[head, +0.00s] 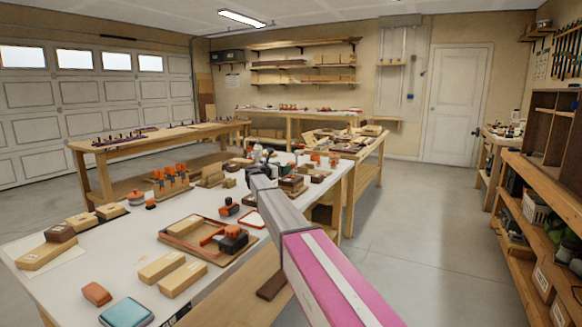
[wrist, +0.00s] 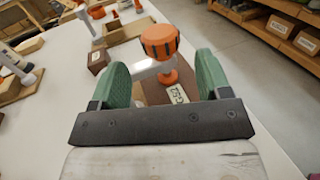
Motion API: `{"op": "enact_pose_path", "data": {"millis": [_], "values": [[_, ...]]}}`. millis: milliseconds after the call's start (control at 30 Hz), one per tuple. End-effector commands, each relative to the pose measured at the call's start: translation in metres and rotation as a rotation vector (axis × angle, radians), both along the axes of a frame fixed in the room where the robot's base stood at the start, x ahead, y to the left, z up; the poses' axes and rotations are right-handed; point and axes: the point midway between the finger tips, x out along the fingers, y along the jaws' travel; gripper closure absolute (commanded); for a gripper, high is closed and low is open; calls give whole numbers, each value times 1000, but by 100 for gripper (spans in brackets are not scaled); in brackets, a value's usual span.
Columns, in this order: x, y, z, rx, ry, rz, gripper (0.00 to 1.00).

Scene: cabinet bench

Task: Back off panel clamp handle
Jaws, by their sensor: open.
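In the wrist view, an orange clamp handle (wrist: 159,40) with dark grooves stands just beyond and between the fingertips of my gripper (wrist: 162,62). A light-coloured shaft and a smaller orange part (wrist: 168,77) show below the handle, over a brown wooden piece with a white label (wrist: 179,94). My gripper's two green fingers are wide apart, with a gap on each side of the handle and nothing held. In the head view my gripper (head: 262,160) is over the far part of the white bench; which orange piece there is this handle I cannot tell.
The white bench (head: 60,287) carries wooden blocks (head: 183,278), a tray with an orange and black tool (head: 178,243), and orange-topped clamps (head: 171,178). Shelving (head: 515,240) stands at the right. The floor (head: 420,220) between is clear.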

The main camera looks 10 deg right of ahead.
Motion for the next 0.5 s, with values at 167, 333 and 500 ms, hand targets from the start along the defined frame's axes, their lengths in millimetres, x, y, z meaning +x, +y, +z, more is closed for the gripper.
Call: {"op": "enact_pose_path", "data": {"millis": [167, 333, 500], "values": [[21, -28, 0, 0, 0, -1, 29], [33, -46, 0, -1, 1, -1, 29], [36, -51, 0, -1, 1, 1, 29]]}}
